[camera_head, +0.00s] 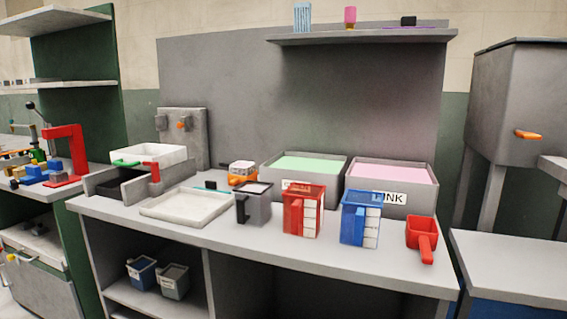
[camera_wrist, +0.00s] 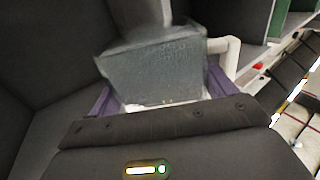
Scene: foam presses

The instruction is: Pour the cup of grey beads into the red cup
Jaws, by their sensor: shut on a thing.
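In the wrist view my gripper (camera_wrist: 160,92) is shut on a grey box-shaped cup (camera_wrist: 155,72), with a purple finger on each side. A pale handle shows at its right. I cannot see beads inside it. My gripper does not show in the head view. There the red cup (camera_head: 303,222) stands upright on the counter, its handle toward me and a white scale on its side. A dark grey cup (camera_head: 256,206) with a black handle stands to its left, with pale contents at its top. I cannot tell whether this is the held cup.
A blue cup (camera_head: 352,224) stands right of the red cup, then a red scoop (camera_head: 419,230). Behind are bins of green (camera_head: 310,166) and pink (camera_head: 392,174) material. A white tray (camera_head: 160,215) lies left. Two more cups stand on the shelf below the counter (camera_head: 300,248).

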